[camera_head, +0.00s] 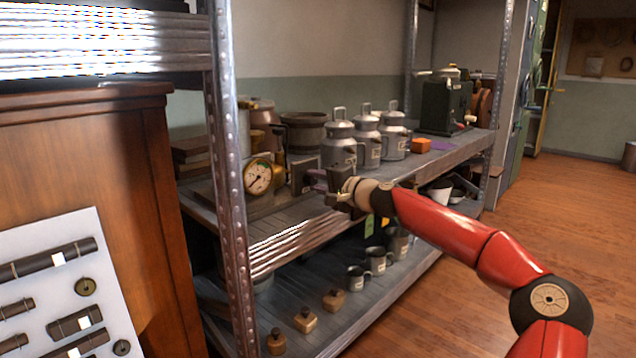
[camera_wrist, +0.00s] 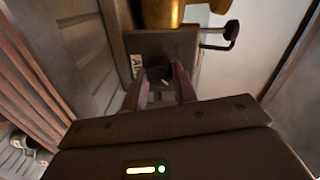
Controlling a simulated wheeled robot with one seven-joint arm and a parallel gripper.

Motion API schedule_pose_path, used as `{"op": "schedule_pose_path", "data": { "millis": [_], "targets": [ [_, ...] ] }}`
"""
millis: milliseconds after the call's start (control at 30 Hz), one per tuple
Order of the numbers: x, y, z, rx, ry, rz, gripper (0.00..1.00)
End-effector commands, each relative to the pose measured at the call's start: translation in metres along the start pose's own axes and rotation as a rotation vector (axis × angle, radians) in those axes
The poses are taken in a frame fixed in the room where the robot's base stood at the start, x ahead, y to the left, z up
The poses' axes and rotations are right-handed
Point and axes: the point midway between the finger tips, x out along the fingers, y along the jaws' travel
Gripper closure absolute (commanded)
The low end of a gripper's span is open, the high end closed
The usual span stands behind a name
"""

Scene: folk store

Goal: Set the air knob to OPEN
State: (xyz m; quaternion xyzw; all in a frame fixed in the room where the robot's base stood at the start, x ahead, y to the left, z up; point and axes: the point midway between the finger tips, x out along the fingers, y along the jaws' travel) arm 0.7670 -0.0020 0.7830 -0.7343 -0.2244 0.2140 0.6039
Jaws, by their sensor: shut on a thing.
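My gripper (camera_head: 328,187) reaches in from the right over the front edge of the middle shelf, in front of a dark box. In the wrist view, the two fingers of my gripper (camera_wrist: 160,90) are closed around a dark round knob (camera_wrist: 159,74) on the face of a dark panel (camera_wrist: 170,44). A pale label beside the knob shows only partly, and the knob's setting cannot be read. In the head view the knob is hidden behind my gripper.
A round gauge (camera_head: 258,177) stands left of my gripper. Several metal cans (camera_head: 366,140) stand behind it. A steel post (camera_head: 230,180) rises at the shelf's left. In the wrist view a black crank handle (camera_wrist: 228,36) sticks out right of the panel. Mugs (camera_head: 375,260) stand on the lower shelf.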

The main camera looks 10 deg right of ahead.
Motion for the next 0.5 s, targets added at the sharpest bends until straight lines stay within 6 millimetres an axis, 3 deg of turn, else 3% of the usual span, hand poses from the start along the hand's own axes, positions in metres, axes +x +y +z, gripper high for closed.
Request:
{"op": "schedule_pose_path", "data": {
  "millis": [100,133,300,500],
  "targets": [
    [0.0000,0.0001,-0.0001,0.002,0.000,0.000,0.95],
    [0.0000,0.0001,-0.0001,0.002,0.000,0.000,0.71],
    [0.0000,0.0002,-0.0001,0.001,0.000,0.000,0.50],
    [0.0000,0.0002,-0.0001,0.000,0.000,0.000,0.50]
  ]
}}
